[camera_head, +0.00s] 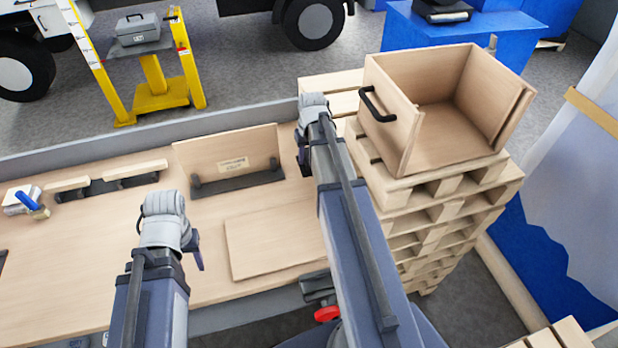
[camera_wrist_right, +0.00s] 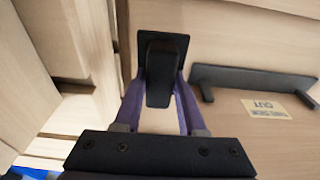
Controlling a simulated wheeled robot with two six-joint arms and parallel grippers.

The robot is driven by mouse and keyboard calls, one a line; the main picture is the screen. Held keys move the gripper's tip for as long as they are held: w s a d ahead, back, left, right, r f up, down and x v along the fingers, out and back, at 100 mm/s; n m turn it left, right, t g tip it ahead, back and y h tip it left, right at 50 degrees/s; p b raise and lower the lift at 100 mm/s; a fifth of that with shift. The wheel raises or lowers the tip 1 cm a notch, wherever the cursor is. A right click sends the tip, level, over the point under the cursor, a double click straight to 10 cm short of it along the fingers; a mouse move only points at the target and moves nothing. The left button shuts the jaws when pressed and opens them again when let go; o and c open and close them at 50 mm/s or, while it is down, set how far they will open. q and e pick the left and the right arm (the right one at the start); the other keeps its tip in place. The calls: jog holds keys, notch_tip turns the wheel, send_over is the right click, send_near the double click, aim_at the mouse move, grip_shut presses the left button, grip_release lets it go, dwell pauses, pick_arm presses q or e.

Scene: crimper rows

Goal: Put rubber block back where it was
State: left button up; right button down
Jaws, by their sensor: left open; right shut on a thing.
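My right gripper (camera_wrist_right: 162,105) is shut on a black block, which I take for the rubber block (camera_wrist_right: 163,75); its purple fingers press on both sides. A wider dark part shows behind the block's far end; I cannot tell whether it is one piece with it. In the head view the right gripper (camera_head: 302,158) is at the bench's right end, by the pallets, and my arm mostly hides what it holds. My left gripper (camera_head: 195,250) is open and empty above the bench, left of a flat wooden board (camera_head: 275,245).
An upright board with a label (camera_head: 228,152) stands on the bench (camera_head: 90,245), with a black rail (camera_head: 237,182) at its foot. A wooden box (camera_head: 392,135) with a black handle sits on stacked pallets (camera_head: 430,215) at right. A blue-handled clamp (camera_head: 32,203) lies far left.

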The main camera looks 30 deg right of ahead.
pick_arm(q)
notch_tip(320, 180, down, 4)
jog(key=b, duration=0.3)
jog(key=shift+f, duration=0.2)
pick_arm(e)
notch_tip(320, 180, down, 4)
jog(key=shift+f, duration=0.2)
pick_arm(q)
jog(key=shift+f, duration=0.1)
pick_arm(e)
jog(key=shift+f, duration=0.1)
pick_arm(q)
notch_tip(320, 180, down, 3)
jog(key=b, duration=0.4)
jog(key=shift+f, duration=0.2)
pick_arm(e)
notch_tip(320, 180, down, 3)
jog(key=shift+f, duration=0.2)
pick_arm(q)
jog(key=shift+f, duration=0.2)
pick_arm(e)
jog(key=shift+f, duration=0.2)
jog(key=shift+c, duration=2.4)
grip_release()
pick_arm(q)
jog(key=shift+r, duration=0.2)
pick_arm(e)
jog(key=shift+r, duration=0.2)
